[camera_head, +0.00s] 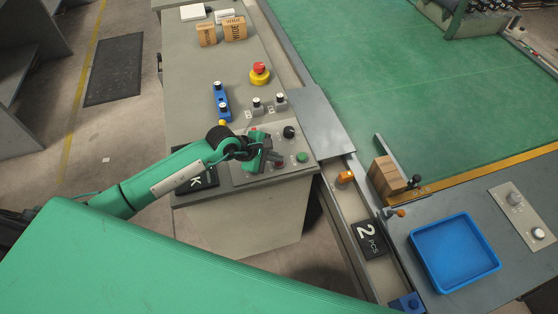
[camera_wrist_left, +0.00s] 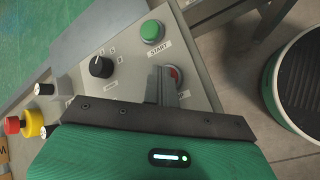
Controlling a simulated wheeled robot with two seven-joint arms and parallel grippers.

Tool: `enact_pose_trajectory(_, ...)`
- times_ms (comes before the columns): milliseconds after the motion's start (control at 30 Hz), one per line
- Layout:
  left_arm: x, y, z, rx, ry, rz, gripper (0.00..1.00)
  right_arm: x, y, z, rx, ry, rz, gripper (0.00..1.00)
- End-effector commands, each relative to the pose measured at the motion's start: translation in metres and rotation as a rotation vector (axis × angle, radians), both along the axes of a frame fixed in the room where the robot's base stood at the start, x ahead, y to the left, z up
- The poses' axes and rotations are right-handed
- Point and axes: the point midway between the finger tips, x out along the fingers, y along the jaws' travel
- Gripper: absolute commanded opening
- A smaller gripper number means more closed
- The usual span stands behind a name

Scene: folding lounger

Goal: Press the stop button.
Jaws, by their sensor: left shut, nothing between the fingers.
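In the head view a bit of the red button (camera_head: 279,165) shows just below the fingers. My left gripper (camera_head: 277,156) is shut and empty, over the control panel (camera_head: 243,176). In the left wrist view the fingertips (camera_wrist_left: 161,70) overlap the red button's left side; I cannot tell whether they touch it. The green START button (camera_head: 302,157) is beside it, also in the left wrist view (camera_wrist_left: 151,31). My right gripper is not in view.
A black knob (camera_head: 289,132) sits on the panel near the gripper. A blue tray (camera_head: 455,253) lies at the right.

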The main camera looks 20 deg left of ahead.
Motion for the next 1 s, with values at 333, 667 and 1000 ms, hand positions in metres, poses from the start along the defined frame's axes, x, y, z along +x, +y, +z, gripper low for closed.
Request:
enact_pose_trajectory(333, 0.000, 0.000, 0.014, 0.002, 0.000, -0.001, 0.00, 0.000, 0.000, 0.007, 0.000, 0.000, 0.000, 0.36)
enact_pose_trajectory(667, 0.000, 0.000, 0.016, 0.000, 0.001, -0.001, 0.00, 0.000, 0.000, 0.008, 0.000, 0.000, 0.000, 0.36)
enact_pose_trajectory(1000, 0.000, 0.000, 0.038, 0.000, -0.001, -0.001, 0.00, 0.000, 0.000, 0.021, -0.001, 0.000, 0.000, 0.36)
